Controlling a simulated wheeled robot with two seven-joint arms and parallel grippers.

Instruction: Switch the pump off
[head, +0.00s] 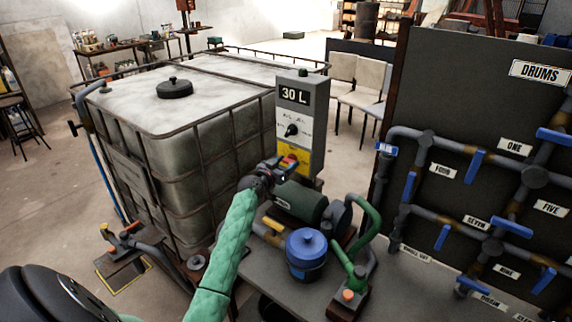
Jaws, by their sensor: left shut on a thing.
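The grey pump control box (312,125) stands upright beside the tank, with a "30 L" display and a black knob (292,130). Low on its front is a yellow and red switch (290,161). My left gripper (279,171) is at this switch, at the end of the green-sleeved arm, and is shut on it; the fingers hide part of it, so its position cannot be read. The green pump motor (301,202) lies on the bench just below and right of the gripper. My right gripper is not in view.
A large caged white tank (190,107) stands to the left. A blue-lidded pot (306,246) and green-handled pipework (349,262) stand on the grey bench (398,292). A dark panel (455,90) with labelled pipes and blue valve handles stands at right.

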